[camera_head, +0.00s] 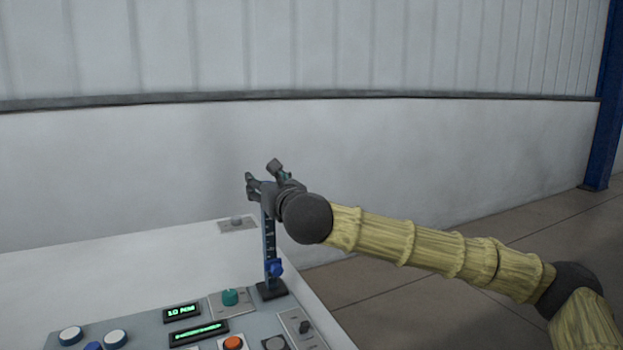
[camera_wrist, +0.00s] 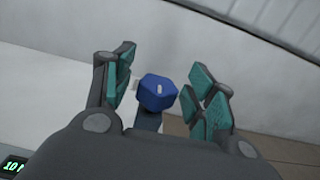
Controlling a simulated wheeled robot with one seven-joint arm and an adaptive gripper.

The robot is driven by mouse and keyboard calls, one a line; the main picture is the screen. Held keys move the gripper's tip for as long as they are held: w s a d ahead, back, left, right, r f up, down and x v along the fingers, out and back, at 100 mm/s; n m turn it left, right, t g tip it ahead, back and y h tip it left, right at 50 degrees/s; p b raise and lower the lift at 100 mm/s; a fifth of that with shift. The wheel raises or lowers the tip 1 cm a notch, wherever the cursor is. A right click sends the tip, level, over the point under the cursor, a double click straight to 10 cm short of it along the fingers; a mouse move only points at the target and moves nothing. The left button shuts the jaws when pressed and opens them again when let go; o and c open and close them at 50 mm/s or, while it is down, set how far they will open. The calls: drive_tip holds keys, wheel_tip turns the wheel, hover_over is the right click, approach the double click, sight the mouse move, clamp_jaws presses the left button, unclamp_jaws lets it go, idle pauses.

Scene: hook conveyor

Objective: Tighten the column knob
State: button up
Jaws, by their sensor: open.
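A dark upright column (camera_head: 269,235) with scale marks stands on a dark foot at the panel's right edge. A blue knob (camera_head: 275,268) sits low on its side. My gripper (camera_head: 262,173) is at the column's top and hides that end in the head view. In the wrist view, a blue faceted knob (camera_wrist: 157,91) with a small white mark sits on a dark post between my open fingers (camera_wrist: 162,70). Gaps show on both sides of it, and the fingers do not appear to touch it. I cannot tell for sure whether both views show the same knob.
The control panel (camera_head: 135,328) carries a green knob (camera_head: 230,297), an orange button (camera_head: 233,343), lit displays (camera_head: 182,312) and white buttons (camera_head: 71,334). A small plate with a grey knob (camera_head: 237,222) lies behind the column. The floor to the right is clear.

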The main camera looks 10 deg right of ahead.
drive_tip(key=shift+r+n+g+y+p, duration=0.2)
drive_tip(key=shift+n+g+y+p, duration=1)
drive_tip(key=shift+y+p, duration=0.85)
drive_tip(key=shift+n+y+p, duration=0.45)
drive_tip(key=shift+n+p, duration=0.15)
drive_tip(key=shift+p, duration=0.2)
drive_tip(key=n+g+y+p, duration=0.1)
drive_tip(key=p, duration=0.3)
drive_tip(key=shift+g+y, duration=0.3)
drive_tip(key=shift+y, duration=0.1)
drive_tip(key=n+g+y+p, duration=0.4)
drive_tip(key=n+g+p, duration=0.1)
drive_tip(key=p, duration=1.1)
drive_tip(key=shift+n+g+p, duration=0.3)
drive_tip(key=shift+g+p, duration=0.1)
drive_tip(key=shift+g, duration=0.5)
drive_tip(key=n+g+p, duration=0.1)
drive_tip(key=p, duration=0.2)
drive_tip(key=shift+a+g+y, duration=0.1)
drive_tip(key=shift+g+y, duration=0.3)
drive_tip(key=shift+n+g+p, duration=0.7)
drive_tip(key=shift+g+p, duration=0.2)
drive_tip(key=shift+p, duration=0.15)
drive_tip(key=shift+f+n+g+y+p, duration=0.1)
drive_tip(key=shift+n+g+y+p, duration=0.3)
drive_tip(key=shift+g, duration=0.3)
